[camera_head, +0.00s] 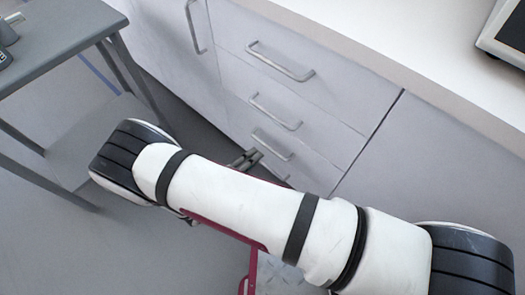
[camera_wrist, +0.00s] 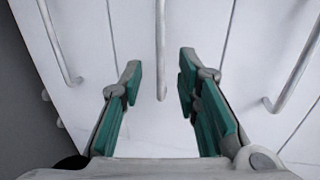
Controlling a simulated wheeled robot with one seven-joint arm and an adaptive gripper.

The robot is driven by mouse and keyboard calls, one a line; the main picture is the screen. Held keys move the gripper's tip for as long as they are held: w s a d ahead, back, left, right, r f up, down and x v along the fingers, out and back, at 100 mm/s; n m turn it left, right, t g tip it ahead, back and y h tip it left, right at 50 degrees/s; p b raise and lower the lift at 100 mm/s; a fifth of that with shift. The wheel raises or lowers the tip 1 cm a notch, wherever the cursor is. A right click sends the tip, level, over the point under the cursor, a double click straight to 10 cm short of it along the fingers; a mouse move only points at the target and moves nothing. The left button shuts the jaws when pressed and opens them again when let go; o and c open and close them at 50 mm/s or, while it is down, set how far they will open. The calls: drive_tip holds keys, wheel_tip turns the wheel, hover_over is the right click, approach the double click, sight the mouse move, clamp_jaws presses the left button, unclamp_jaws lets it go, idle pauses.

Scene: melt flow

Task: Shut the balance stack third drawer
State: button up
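The balance stack is a pale cabinet in the head view, with bar handles one below another. The top drawer handle (camera_head: 280,63), second handle (camera_head: 275,111) and third drawer handle (camera_head: 272,146) show above my arm. My arm hides the stack's lower part. My gripper (camera_head: 246,159) is partly visible beside the third handle's left end. In the wrist view my gripper (camera_wrist: 160,74) is open, with teal pads apart. A bar handle (camera_wrist: 161,30) runs into the gap between the fingertips, seemingly touching neither. I cannot tell how far the third drawer stands out.
A grey table (camera_head: 65,45) stands at the left, with floor between it and the cabinets. A white counter (camera_head: 400,40) runs above the drawers, with a device (camera_head: 508,35) at its right. Other handles flank the fingers in the wrist view, left (camera_wrist: 60,45) and right (camera_wrist: 298,70).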

drive_tip(key=shift+v, duration=2.1)
